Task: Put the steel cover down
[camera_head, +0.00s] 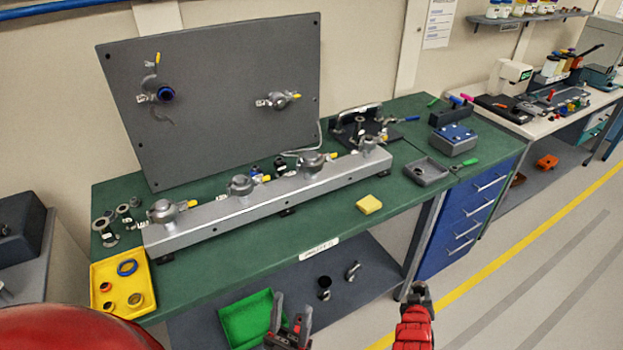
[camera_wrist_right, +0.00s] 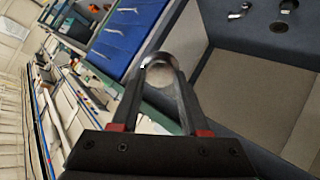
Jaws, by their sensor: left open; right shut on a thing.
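The steel cover (camera_wrist_right: 160,70) shows in the right wrist view as a shiny rounded piece between the fingertips of my right gripper (camera_wrist_right: 161,84). The gripper is shut on it, and the fingers hide part of it. In the head view my right gripper (camera_head: 419,291) is low at the lower right, in front of the bench edge and above the floor. The cover is hard to make out there. My left gripper (camera_head: 291,314) is open and seems empty, at the bottom centre near the lower shelf.
A green bin (camera_head: 243,319) and two small metal parts lie on the lower shelf. Bench top around the yellow block is clear.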

